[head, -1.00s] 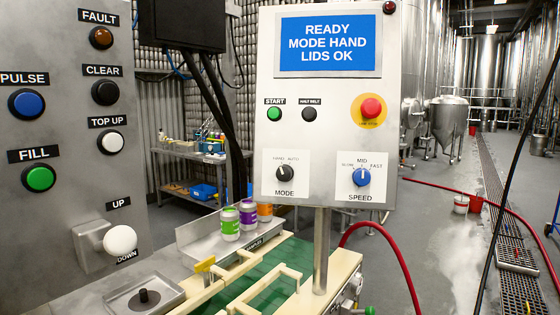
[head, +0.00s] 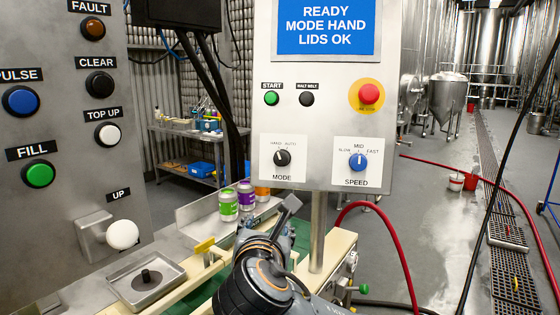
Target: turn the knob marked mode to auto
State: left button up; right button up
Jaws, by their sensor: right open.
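The mode knob (head: 282,157) is a small black rotary knob on a white plate on the grey control panel. Small lettering above it reads HAND and AUTO, and MODE is printed below. Its exact pointer angle is too small to tell. The blue screen (head: 326,27) reads READY, MODE HAND, LIDS OK. My right gripper (head: 289,207) is below the panel and the mode knob, apart from both. It is open, with nothing visible in it; its fingers are partly hidden by its own body. My left gripper is out of view.
Right of the mode knob is the blue speed knob (head: 358,161). Above are the green start button (head: 271,98), the black halt belt button (head: 307,99) and the red stop button (head: 369,94). Cans (head: 228,204) stand left of my gripper. A post (head: 318,232) supports the panel.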

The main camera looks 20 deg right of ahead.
aim_at(281, 160)
notch_tip(281, 160, up, 9)
jog(key=n+t+h, duration=0.2)
jog(key=n, duration=0.1)
jog(key=p+x, duration=0.1)
jog(key=x, duration=0.3)
jog(key=p+x, duration=0.1)
jog(key=x, duration=0.4)
jog(key=d+p+x, duration=0.1)
jog(key=x, duration=0.3)
jog(key=shift+w+d+f, duration=0.15)
jog(key=shift+d+f, duration=0.05)
jog(key=shift+f, duration=0.1)
jog(key=c, duration=1.1)
jog(key=shift+c, duration=0.2)
